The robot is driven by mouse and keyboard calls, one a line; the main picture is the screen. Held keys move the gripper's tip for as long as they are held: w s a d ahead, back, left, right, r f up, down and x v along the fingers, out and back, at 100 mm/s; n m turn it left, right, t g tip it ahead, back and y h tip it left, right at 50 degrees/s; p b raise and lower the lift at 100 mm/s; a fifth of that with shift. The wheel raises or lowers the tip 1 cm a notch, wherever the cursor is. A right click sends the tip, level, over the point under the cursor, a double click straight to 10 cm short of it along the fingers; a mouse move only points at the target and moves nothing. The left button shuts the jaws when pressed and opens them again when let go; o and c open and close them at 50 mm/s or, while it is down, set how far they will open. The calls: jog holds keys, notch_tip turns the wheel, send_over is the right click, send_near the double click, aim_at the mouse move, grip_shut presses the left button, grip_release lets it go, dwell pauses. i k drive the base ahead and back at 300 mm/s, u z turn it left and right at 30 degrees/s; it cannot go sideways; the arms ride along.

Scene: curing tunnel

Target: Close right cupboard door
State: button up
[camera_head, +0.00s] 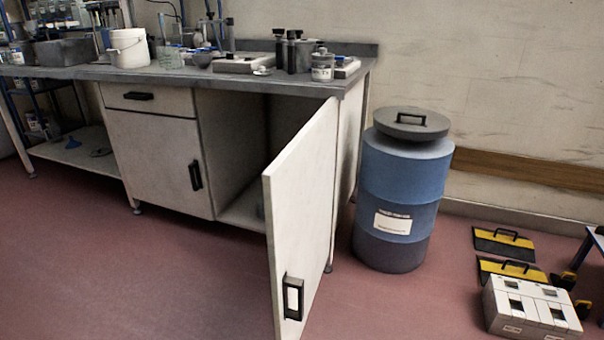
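The right cupboard door (305,205) is white and stands wide open, swung out from the workbench toward me. Its hinge side is at the right end of the bench. A black handle (293,297) sits low near its free edge, on the face turned toward the right. The right cupboard (235,150) is open and dark inside, and part of its interior is hidden behind the door. My gripper is not in view.
The left cupboard door (155,160) and the drawer (150,98) above it are shut. A blue drum (400,190) stands right of the bench. Yellow-black cases (503,243) and a white box (530,305) lie at the lower right. The red floor (130,270) at left is clear.

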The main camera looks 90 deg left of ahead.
aim_at(297, 186)
jog(key=u, duration=2.65)
jog(key=i, duration=0.25)
jog(key=u, duration=0.05)
